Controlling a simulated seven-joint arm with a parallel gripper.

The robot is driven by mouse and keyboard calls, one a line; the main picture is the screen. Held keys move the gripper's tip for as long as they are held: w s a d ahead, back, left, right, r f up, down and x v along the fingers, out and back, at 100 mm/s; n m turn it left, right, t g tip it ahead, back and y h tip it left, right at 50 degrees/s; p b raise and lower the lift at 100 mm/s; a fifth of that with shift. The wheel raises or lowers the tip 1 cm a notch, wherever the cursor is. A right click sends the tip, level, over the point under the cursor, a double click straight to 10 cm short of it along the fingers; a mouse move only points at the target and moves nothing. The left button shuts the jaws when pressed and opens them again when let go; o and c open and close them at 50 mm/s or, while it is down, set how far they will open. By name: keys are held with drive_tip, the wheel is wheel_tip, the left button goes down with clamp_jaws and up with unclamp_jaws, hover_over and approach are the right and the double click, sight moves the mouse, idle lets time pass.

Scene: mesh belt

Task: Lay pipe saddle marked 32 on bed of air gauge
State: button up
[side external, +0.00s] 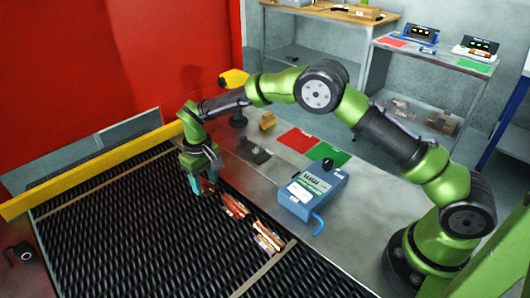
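My gripper (203,188), with teal fingers, points down low over the dark mesh belt (110,235). It is too small to tell whether the fingers are open or shut, or whether anything is between them. Two groups of copper-coloured parts, which look like pipe saddles, lie on the belt to its lower right: one close by (235,206) and one nearer the front (267,238). I cannot read any marking on them. A blue box (313,190) with a black knob and a blue hose, perhaps the air gauge, stands on the grey table beside the belt.
A red mat (297,139) and a green mat (328,153) lie behind the blue box. Small dark fixtures (254,153) and a tan block (267,121) stand left of them. A yellow rail (90,168) edges the belt's far side. Shelves with displays stand behind.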

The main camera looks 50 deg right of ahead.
drive_tip(key=c, duration=0.7)
drive_tip(key=shift+o, duration=0.2)
drive_tip(key=shift+r, duration=0.1)
